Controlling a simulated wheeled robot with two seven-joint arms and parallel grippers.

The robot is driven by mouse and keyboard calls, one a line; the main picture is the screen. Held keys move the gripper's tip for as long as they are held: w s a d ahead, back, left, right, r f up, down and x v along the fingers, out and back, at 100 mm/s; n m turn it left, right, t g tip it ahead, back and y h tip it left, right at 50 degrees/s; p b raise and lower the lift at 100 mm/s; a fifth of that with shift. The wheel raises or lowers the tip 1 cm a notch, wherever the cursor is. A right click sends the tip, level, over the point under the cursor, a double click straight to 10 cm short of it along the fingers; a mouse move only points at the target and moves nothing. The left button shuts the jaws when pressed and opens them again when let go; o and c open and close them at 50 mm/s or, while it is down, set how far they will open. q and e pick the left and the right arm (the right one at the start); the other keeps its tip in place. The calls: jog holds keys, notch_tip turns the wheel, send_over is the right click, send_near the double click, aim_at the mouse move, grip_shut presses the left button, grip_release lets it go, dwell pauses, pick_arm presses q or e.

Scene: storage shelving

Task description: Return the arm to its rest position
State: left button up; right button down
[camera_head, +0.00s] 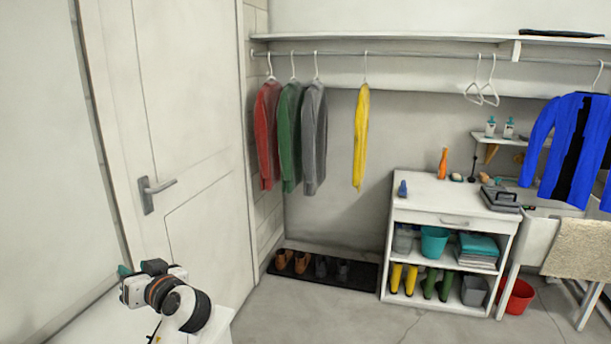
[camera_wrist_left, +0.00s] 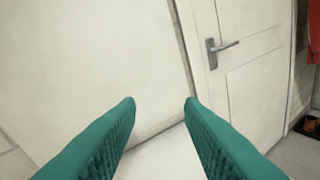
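My left arm is at the lower left of the head view, folded above a white surface. My left gripper (camera_head: 124,270) shows there only as a small bit of teal behind the wrist. In the left wrist view the two teal ribbed fingers of my left gripper (camera_wrist_left: 160,102) stand apart with nothing between them. My right arm and gripper are not in view.
A white door (camera_head: 185,150) with a metal handle (camera_head: 155,192) stands behind my left arm. Jackets hang from a rail (camera_head: 420,56). A white cabinet (camera_head: 440,202) and a black shoe mat (camera_head: 362,282) stand farther back. The floor (camera_head: 330,318) in front is clear.

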pick_arm(q)
jog(key=s+d+f+m+g+h, duration=0.1)
jog(key=s+d+f+m+h, duration=0.25)
jog(key=s+f, duration=0.55)
jog(key=s+d+f+m+g+h, duration=0.2)
jog(key=s+f+h, duration=0.2)
jog(key=s+f, duration=0.55)
jog(key=s+d+f+m+g+h, duration=0.2)
jog(key=s+d+f+h, duration=0.15)
jog(key=s, duration=0.55)
jog(key=s+d+f+m+g+h, duration=0.2)
jog(key=s+d+f+h, duration=0.15)
jog(key=s, duration=0.45)
notch_tip(320, 180, down, 25)
jog(key=s+a+f+g+y, duration=0.1)
jog(key=s+a+f+g, duration=0.1)
jog(key=s+f, duration=1.5)
jog(key=shift+s+a+f, duration=0.15)
jog(key=shift+s+f, duration=0.05)
jog(key=shift+f, duration=0.1)
